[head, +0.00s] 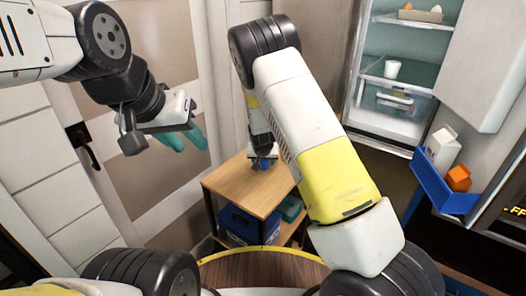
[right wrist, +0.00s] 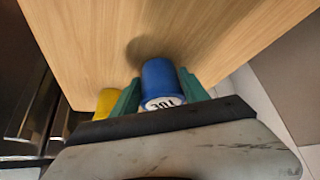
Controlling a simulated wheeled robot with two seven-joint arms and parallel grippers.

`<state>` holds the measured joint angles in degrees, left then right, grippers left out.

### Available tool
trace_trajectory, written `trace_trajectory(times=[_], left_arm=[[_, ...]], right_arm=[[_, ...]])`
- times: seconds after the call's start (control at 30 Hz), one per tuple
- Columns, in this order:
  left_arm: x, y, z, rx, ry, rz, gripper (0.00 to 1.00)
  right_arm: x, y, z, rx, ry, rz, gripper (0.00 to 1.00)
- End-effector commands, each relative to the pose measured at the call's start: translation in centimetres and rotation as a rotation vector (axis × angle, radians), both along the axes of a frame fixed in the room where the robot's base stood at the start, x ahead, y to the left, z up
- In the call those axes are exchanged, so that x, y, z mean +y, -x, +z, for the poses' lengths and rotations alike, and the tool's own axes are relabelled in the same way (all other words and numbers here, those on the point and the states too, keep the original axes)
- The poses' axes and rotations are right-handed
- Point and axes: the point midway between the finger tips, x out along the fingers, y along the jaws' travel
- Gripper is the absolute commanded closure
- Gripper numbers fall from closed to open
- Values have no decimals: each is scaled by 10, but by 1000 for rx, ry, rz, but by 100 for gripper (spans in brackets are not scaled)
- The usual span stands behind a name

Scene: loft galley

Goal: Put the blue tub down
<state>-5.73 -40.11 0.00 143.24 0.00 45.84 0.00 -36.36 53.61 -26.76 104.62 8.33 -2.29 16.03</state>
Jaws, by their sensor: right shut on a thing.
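The blue tub (right wrist: 160,80) with a white numbered label sits between the teal fingers of my right gripper (right wrist: 160,98). The gripper is shut on it. In the head view a small blue part of the tub (head: 267,163) shows below my right gripper (head: 263,158), over the wooden top of a small table (head: 232,186). The tub casts a dark shadow on the wood close to it; I cannot tell whether it touches. My left gripper (head: 184,137) is raised at the left, empty, with its teal fingers apart.
A blue crate (head: 240,226) and a teal box (head: 291,208) are on the shelf below the tabletop. An open fridge (head: 400,75) stands at the right, its door bin (head: 436,186) holding a carton.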

Motion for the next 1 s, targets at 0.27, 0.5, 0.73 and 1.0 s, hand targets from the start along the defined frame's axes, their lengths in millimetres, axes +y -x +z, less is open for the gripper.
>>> trace_trajectory(times=[0.27, 0.5, 0.73, 1.0], left_arm=[[0, 0, 0, 0, 0, 0, 64], [0, 0, 0, 0, 0, 0, 64], [0, 0, 0, 0, 0, 0, 64], [0, 0, 0, 0, 0, 0, 64]], right_arm=[[0, 0, -2, 1, 0, 0, 26], [0, 0, -2, 0, 0, 0, 26], [1, 11, 19, -2, -2, 1, 26], [3, 43, 68, -1, -2, 2, 26]])
